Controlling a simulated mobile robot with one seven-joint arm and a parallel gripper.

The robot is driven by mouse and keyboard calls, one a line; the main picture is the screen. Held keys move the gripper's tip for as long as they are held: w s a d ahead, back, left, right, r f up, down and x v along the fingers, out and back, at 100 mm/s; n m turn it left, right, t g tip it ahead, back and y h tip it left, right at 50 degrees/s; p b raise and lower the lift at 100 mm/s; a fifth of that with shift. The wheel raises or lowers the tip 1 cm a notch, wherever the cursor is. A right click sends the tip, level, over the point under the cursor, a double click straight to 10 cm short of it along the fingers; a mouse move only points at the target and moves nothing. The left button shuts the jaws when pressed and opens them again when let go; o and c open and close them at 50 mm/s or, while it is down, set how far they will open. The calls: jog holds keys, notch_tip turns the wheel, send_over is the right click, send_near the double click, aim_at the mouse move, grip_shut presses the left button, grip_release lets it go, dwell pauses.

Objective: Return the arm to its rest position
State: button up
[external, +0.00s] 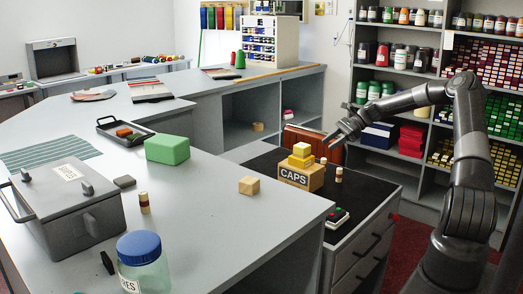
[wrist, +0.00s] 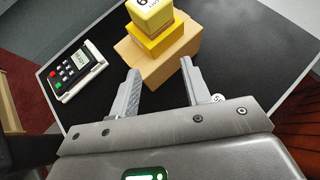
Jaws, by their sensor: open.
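My gripper (external: 338,142) is at the end of my dark arm, above the black-topped drawer cabinet (external: 368,190). In the wrist view my gripper (wrist: 158,92) has its two grey fingers apart, with nothing held between them. A wooden block labelled CAPS (external: 299,177) stands on the cabinet, below and left of the gripper. Yellow blocks (external: 301,155) are stacked on it. In the wrist view the yellow stack (wrist: 160,30) and the wooden block (wrist: 128,52) lie beyond the fingertips. No contact between fingers and blocks is visible.
A small device with coloured buttons (external: 337,218) lies on the cabinet; it also shows in the wrist view (wrist: 78,70). A small peg (external: 339,174) stands nearby. The grey counter (external: 225,225) bears a wooden cube (external: 249,185) and green block (external: 167,150). Filled shelves (external: 420,100) stand behind my arm.

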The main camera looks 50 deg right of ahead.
jog(key=s+a+r+n+g+h, duration=0.2)
jog(key=s+a+r+n, duration=0.15)
jog(key=a, duration=0.55)
jog(key=s+a+r+n+g+h, duration=0.1)
jog(key=s+a+r+n+g, duration=0.2)
jog(key=a, duration=0.5)
jog(key=s+a+r+n+g+h, duration=0.1)
jog(key=s+a+r+n+h, duration=0.2)
jog(key=a, duration=0.6)
jog(key=s+a+r+n+t+h, duration=0.1)
jog(key=s+r+n, duration=0.1)
jog(key=s+n, duration=0.3)
jog(key=s+a+r+n+t+h, duration=0.1)
jog(key=s+a+r+n+t, duration=0.1)
jog(key=s, duration=0.9)
jog(key=s+a+r+n+t+h, duration=0.1)
jog(key=s+a+r+n+t, duration=0.1)
jog(key=s+r+n, duration=0.2)
jog(key=s+n, duration=0.3)
jog(key=s, duration=0.1)
jog(key=shift+a+n, duration=0.2)
jog(key=shift+n, duration=0.15)
